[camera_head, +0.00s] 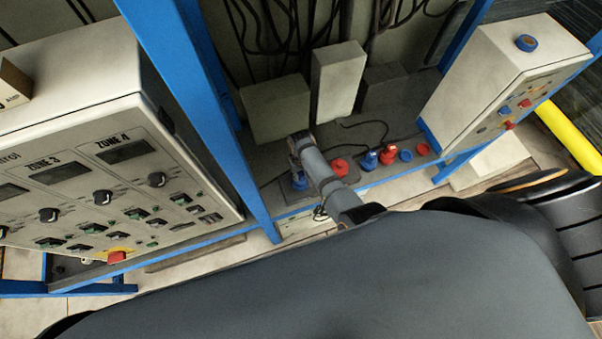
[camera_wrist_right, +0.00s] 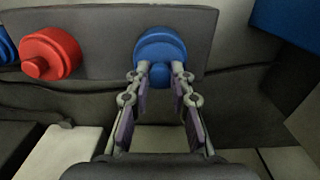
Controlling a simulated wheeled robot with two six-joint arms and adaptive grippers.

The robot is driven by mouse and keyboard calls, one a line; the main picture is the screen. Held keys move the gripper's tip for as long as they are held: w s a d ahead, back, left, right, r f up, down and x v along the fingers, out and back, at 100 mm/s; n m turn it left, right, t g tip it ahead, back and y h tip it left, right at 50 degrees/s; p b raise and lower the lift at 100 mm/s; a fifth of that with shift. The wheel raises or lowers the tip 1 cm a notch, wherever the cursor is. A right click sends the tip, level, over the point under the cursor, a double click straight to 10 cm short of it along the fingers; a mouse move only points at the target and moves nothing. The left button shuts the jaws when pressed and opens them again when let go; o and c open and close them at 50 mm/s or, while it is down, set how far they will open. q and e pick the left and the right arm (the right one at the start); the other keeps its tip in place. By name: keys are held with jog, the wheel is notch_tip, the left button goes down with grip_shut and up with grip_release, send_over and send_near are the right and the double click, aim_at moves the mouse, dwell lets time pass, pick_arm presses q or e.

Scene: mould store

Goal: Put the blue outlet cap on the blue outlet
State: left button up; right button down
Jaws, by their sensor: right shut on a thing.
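My right gripper (camera_head: 297,166) reaches down to the grey shelf and is shut on a blue piece (camera_head: 300,182), likely the blue outlet cap. In the right wrist view the fingertips (camera_wrist_right: 160,76) close on a small blue knob in front of a wider blue disc (camera_wrist_right: 160,44). The disc is over the grey plate; whether it touches it or sits on an outlet beneath I cannot tell. A similar red knobbed piece (camera_wrist_right: 52,52) is beside it; it also shows in the head view (camera_head: 339,167). My left gripper is not in view.
More blue (camera_head: 369,161) and red (camera_head: 388,155) fittings and a flat blue piece (camera_head: 405,156) stand along the shelf (camera_head: 285,155). A blue frame post (camera_head: 200,90) and control panel (camera_head: 90,170) are left. Pale boxes (camera_head: 338,82) and black cables are behind.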

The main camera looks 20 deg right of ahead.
jog(key=shift+f+b, duration=0.45)
jog(key=shift+f, duration=0.2)
jog(key=c, duration=0.7)
grip_release()
notch_tip(320, 180, up, 8)
jog(key=p, duration=0.8)
jog(key=shift+f, duration=0.2)
jog(key=shift+f, duration=0.1)
